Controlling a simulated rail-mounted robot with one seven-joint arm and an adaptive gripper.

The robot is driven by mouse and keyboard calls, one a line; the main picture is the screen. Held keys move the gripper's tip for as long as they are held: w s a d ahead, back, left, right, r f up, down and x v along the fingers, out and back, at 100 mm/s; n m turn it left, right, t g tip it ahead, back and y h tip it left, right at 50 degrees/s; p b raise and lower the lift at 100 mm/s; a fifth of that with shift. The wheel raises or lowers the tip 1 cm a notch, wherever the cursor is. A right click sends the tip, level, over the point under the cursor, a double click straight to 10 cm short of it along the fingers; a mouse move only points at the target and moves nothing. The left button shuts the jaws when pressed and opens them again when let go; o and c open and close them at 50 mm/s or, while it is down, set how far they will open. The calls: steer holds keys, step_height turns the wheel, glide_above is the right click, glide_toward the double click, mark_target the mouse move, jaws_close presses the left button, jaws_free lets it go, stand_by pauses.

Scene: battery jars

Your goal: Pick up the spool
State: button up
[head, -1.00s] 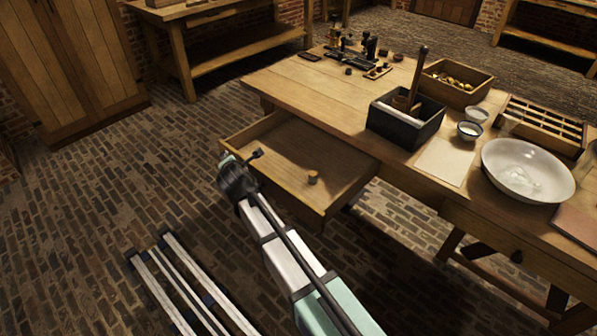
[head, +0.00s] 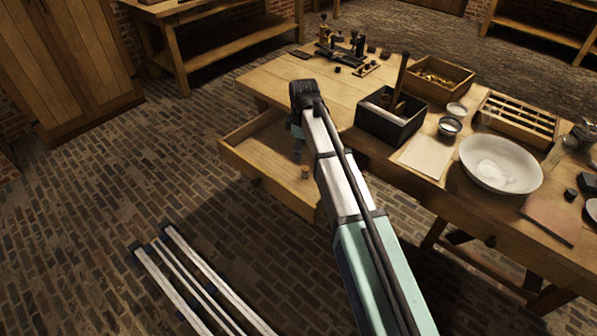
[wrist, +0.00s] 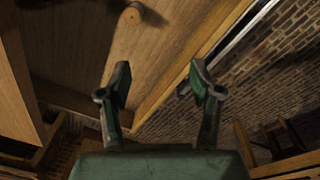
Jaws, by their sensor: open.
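The spool is a small light wooden cylinder standing in the open drawer (head: 250,148). In the wrist view the spool (wrist: 132,14) is near the top edge, left of centre, on the drawer's wooden floor. In the head view it is barely seen, a small light patch (head: 305,172) just left of my arm. My gripper (wrist: 160,85) is open and empty, its two green fingers well apart, and the spool lies beyond the fingertips, not between them. In the head view my gripper (head: 298,148) hangs over the drawer, partly hidden by my arm.
The drawer's low walls surround the spool. The table (head: 275,85) above holds a dark box (head: 388,128), a crate (head: 436,82), a white basin (head: 500,165) and instruments (head: 342,50). Brick floor (head: 110,200) lies clear at left.

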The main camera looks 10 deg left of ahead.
steer(key=r+m+y, duration=0.1)
glide_above(306, 168)
steer(key=s+d, duration=0.1)
steer(key=d, duration=0.1)
steer(key=shift+m, duration=0.3)
steer(key=f+p, duration=0.1)
steer(key=f, duration=0.3)
steer(key=a+f, duration=0.1)
steer(key=f, duration=0.3)
steer(key=f+p, duration=0.1)
steer(key=f, duration=0.2)
steer(key=shift+w+a+f+p, duration=0.3)
steer(key=shift+w+a+f, duration=0.05)
steer(key=shift+a+f, duration=0.05)
steer(key=shift+w+a+f+p, duration=0.15)
steer(key=shift+f+p, duration=0.7)
steer(key=shift+f, duration=1.8)
steer(key=c, duration=1)
